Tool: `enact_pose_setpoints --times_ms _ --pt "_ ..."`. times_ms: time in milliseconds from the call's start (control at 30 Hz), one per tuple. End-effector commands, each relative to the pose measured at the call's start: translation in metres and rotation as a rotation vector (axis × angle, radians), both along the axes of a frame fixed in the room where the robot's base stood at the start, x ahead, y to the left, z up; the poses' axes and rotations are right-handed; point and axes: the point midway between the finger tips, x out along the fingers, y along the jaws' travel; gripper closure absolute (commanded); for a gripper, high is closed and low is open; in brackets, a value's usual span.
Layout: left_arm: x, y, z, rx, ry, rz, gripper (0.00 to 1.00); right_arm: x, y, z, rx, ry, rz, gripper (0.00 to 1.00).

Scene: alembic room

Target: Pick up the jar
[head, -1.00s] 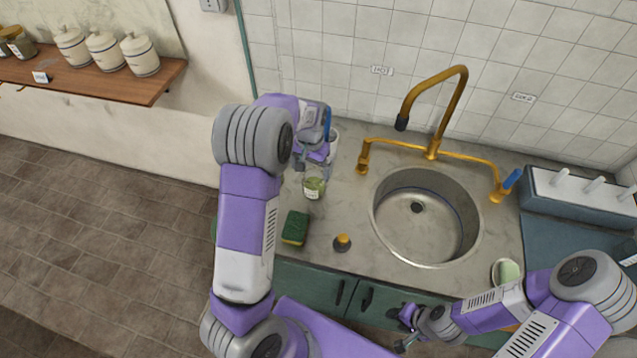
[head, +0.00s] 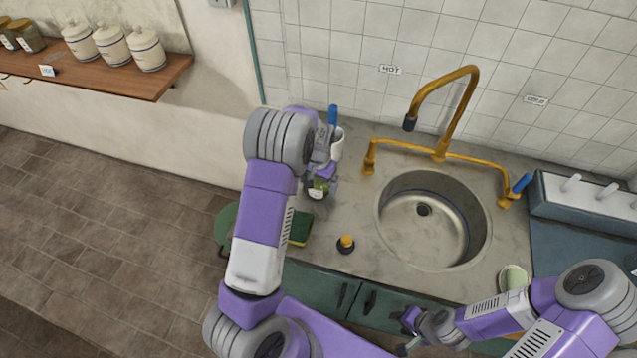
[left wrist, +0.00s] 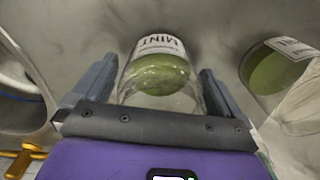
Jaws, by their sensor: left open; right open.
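A clear glass jar (left wrist: 158,72) with green contents and a label reading MINT is between the fingers of my open left gripper (left wrist: 155,85) in the left wrist view. A finger is on each side of it; I cannot tell whether they touch it. In the head view the jar (head: 317,192) stands on the counter left of the sink, partly covered by my left gripper (head: 321,182). A second jar (left wrist: 272,72) with green contents and a white label is to the right in the wrist view. My right gripper (head: 405,334) is open and empty at the counter's front.
A green sponge (head: 299,229) and a yellow-topped stopper (head: 345,244) are in front. The round sink (head: 430,250) and brass tap (head: 440,150) are to the right.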

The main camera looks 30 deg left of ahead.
Motion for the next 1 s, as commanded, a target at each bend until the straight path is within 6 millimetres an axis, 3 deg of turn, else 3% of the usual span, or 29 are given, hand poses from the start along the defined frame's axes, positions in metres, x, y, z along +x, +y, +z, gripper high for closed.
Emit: enact_pose_setpoints --times_ms 33,367,667,1000 --pt "0.0 0.0 0.0 0.0 0.0 0.0 0.05 0.0 0.0 0.0 0.0 0.0 0.0 0.57" --pt "0.0 0.0 0.0 0.0 0.0 0.0 0.55 0.0 0.0 0.0 0.0 0.0 0.0 0.57" --pt "0.001 0.0 0.006 0.0 -0.003 0.0 0.56 0.0 0.0 0.001 0.0 0.0 0.0 0.57" --pt "0.001 0.0 0.07 -0.001 -0.006 0.0 0.56 0.0 0.0 0.007 0.0 0.0 0.0 0.57"
